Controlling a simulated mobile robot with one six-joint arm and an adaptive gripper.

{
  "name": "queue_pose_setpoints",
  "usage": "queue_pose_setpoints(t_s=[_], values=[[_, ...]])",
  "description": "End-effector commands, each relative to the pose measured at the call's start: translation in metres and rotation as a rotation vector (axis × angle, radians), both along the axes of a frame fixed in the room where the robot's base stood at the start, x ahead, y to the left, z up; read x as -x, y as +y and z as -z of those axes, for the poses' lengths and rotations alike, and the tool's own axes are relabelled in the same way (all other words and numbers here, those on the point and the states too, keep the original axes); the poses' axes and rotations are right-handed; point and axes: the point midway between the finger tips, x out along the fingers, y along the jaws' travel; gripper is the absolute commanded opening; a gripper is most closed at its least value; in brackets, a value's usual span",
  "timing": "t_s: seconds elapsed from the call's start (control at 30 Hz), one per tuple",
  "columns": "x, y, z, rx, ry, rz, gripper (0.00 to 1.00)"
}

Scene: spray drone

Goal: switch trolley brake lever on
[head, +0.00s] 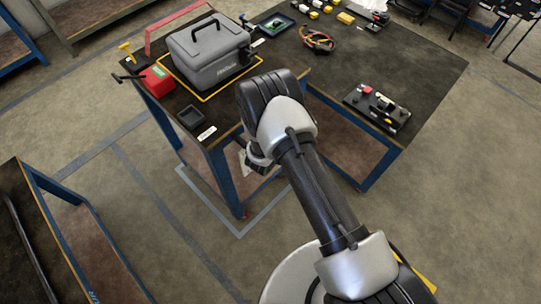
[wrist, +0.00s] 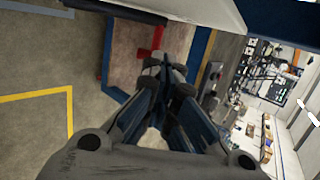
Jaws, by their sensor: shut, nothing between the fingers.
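My gripper (wrist: 166,72) is shut and empty in the wrist view, its dark fingertips close together. In the head view my gripper is mostly hidden behind my wrist, beside the table's near left edge. A red cross-shaped part (wrist: 153,43) shows just beyond the fingertips in the wrist view, close to a blue leg; I cannot tell whether it is the brake lever or whether the fingers touch it. The blue-legged table (head: 430,65) stands ahead in the head view.
The tabletop carries a grey case (head: 208,52), a red box (head: 157,78), a small black tray (head: 190,117) and a black tray of parts (head: 375,110). Another blue-framed bench (head: 60,235) stands at lower left. Open floor (head: 130,190) lies between them.

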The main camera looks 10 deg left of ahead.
Motion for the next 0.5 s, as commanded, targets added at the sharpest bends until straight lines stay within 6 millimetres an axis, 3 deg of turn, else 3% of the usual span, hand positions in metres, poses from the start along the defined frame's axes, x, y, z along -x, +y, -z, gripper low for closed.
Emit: queue_pose_setpoints(t_s=[0.5], values=[[0.006, 0.0028, -0.0075, 0.0, -0.004, 0.002, 0.0]])
